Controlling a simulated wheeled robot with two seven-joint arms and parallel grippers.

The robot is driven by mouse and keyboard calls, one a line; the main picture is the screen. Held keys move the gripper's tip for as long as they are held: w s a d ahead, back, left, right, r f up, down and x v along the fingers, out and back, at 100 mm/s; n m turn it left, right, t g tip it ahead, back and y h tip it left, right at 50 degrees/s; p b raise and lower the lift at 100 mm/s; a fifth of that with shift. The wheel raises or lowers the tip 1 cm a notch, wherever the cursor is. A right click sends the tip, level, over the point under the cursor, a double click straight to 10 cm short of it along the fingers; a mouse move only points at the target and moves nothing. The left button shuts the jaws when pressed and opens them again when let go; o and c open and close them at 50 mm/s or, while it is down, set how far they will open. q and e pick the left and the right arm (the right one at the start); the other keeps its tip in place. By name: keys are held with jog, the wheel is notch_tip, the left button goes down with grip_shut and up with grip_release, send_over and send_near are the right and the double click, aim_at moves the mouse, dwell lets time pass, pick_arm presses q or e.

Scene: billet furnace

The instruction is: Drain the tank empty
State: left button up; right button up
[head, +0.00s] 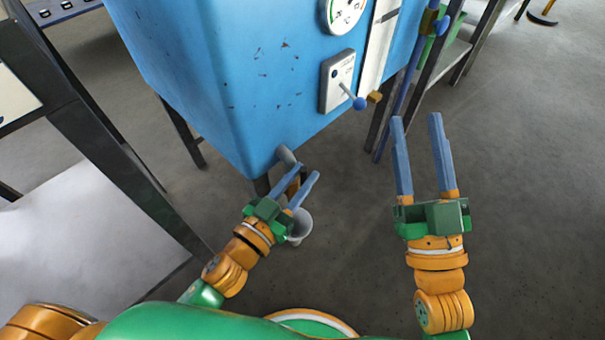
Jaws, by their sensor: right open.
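The tank is a blue box (225,75) with scuffed paint, raised on legs. A short grey drain pipe (287,155) sticks out near its lower front corner. My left gripper (306,172) is just below and in front of this pipe, its fingers a small gap apart. A brownish part (293,186) shows between those fingers; I cannot tell whether they grip it. A light grey bucket (299,228) stands on the floor below, partly hidden by the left gripper. My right gripper (417,120) is open and empty, to the right of the tank's front.
The tank front carries a round gauge (343,12), a white panel with a blue-knobbed lever (359,103), and a white vertical strip with a yellow block (374,97). A dark-framed table (100,165) stands left.

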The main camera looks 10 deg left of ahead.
pick_arm(q)
jog(key=shift+w+d, duration=0.25)
jog(key=shift+w, duration=0.35)
grip_shut()
dwell(1.1)
